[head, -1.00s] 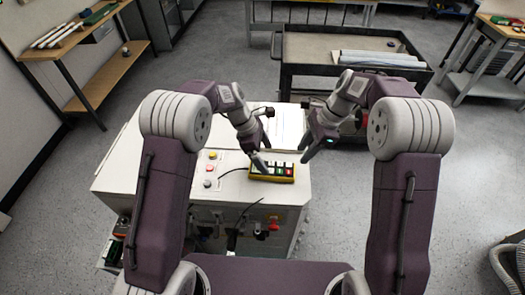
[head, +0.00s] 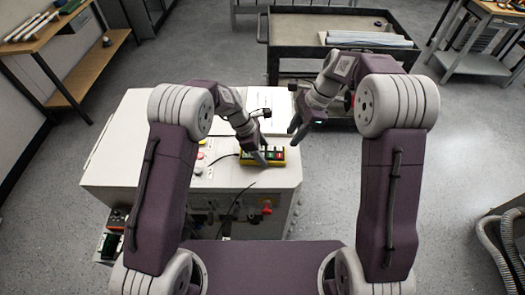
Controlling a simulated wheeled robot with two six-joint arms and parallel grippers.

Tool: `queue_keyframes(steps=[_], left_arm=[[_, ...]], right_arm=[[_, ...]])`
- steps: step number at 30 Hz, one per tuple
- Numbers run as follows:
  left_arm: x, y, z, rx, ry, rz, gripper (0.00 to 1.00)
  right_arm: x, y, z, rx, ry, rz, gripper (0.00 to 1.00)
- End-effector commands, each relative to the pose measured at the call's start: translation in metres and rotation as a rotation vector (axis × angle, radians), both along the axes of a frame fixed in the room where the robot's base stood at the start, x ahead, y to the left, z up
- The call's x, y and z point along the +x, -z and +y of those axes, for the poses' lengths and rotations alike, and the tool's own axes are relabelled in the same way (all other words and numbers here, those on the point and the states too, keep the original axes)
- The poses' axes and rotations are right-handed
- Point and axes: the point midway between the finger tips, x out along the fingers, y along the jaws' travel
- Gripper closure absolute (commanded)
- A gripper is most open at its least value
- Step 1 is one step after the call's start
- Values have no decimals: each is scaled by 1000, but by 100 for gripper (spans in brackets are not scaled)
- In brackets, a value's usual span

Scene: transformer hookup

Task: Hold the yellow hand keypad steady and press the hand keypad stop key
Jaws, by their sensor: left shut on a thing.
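The yellow hand keypad (head: 280,161) lies on the white cabinet top (head: 220,178), near its front right edge. It has green and red keys on its dark face; which key is the stop key is too small to read. My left gripper (head: 256,157) is at the keypad's left end, shut on it, and its fingers hide that end. My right gripper (head: 295,131) hangs above and right of the keypad, apart from it. Its finger gap is too small to judge.
A cable (head: 222,158) runs left from the keypad. Knobs and a red button (head: 200,156) sit left of it. A red and yellow switch (head: 266,207) is on the cabinet front. A dark cart (head: 290,28) stands behind. Grey hoses (head: 492,240) lie at right.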

Motion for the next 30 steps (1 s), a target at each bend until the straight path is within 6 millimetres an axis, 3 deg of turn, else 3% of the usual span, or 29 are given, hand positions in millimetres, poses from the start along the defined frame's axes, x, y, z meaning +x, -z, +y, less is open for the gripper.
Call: queue_keyframes(steps=[1, 4, 5, 30], left_arm=[[0, 0, 0, 0, 0, 0, 98], [0, 0, 0, 0, 0, 0, 98], [0, 0, 0, 0, 0, 0, 98], [0, 0, 0, 0, 0, 0, 98]], right_arm=[[0, 0, 0, 0, 0, 0, 69], [0, 0, 0, 0, 0, 0, 97], [0, 0, 0, 0, 0, 0, 100], [0, 0, 0, 0, 0, 0, 100]])
